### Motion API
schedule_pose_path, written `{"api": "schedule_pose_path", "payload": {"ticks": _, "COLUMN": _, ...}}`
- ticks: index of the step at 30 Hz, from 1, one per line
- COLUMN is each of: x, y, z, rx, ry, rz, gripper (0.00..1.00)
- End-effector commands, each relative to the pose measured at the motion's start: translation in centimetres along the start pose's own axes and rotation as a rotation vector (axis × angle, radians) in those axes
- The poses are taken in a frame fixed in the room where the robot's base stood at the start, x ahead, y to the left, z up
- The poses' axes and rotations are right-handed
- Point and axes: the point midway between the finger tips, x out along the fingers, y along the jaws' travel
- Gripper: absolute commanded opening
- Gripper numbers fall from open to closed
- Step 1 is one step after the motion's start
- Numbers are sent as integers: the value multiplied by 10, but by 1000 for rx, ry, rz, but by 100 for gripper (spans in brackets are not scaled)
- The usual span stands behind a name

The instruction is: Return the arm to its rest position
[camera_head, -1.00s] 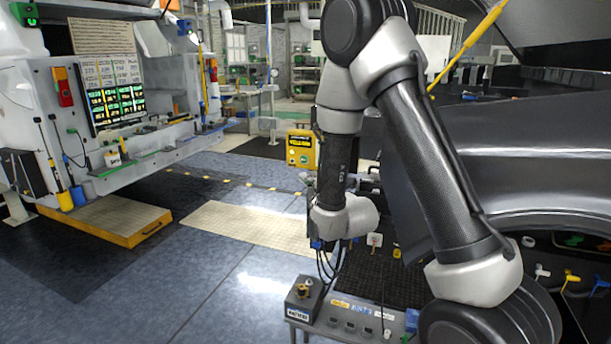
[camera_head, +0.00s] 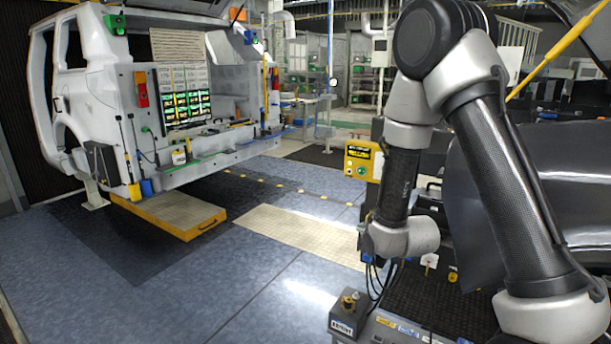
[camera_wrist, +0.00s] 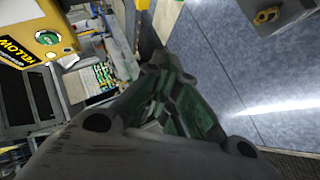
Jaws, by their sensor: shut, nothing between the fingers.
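My arm (camera_head: 505,170) is folded at the right of the head view, its elbow high and its forearm hanging down to the wrist (camera_head: 405,238). In the wrist view my gripper (camera_wrist: 158,66) points away from the camera, with its dark and green fingers close together. It is shut and holds nothing. In the head view its fingers are mostly hidden by the wrist. The gripper appears apart from the things around it.
A yellow box (camera_head: 362,160) stands beyond my wrist and shows large in the wrist view (camera_wrist: 50,38). A small grey box (camera_head: 350,315) lies below. A white car body (camera_head: 100,85) and a yellow-edged step (camera_head: 175,213) stand left. Open floor lies between. A dark car panel (camera_head: 590,190) is right.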

Motion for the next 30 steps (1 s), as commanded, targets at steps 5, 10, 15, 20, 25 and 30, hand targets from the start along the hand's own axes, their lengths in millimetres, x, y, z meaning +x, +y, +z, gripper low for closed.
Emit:
{"api": "schedule_pose_path", "payload": {"ticks": 5, "x": -42, "y": -60, "z": 28, "rx": 365, "ry": -246, "rz": -367, "gripper": 0}}
{"api": "schedule_pose_path", "payload": {"ticks": 10, "x": -129, "y": -60, "z": 43, "rx": 679, "ry": -542, "rz": -553, "gripper": 0}}
{"api": "schedule_pose_path", "payload": {"ticks": 15, "x": -237, "y": -35, "z": 51, "rx": 926, "ry": -810, "rz": -599, "gripper": 0}}
{"api": "schedule_pose_path", "payload": {"ticks": 20, "x": -325, "y": -8, "z": 54, "rx": 1074, "ry": -928, "rz": -554, "gripper": 0}}
{"api": "schedule_pose_path", "payload": {"ticks": 25, "x": -380, "y": 22, "z": 52, "rx": 1146, "ry": -850, "rz": -443, "gripper": 0}}
{"api": "schedule_pose_path", "payload": {"ticks": 30, "x": -404, "y": 44, "z": 49, "rx": 1193, "ry": -734, "rz": -329, "gripper": 0}}
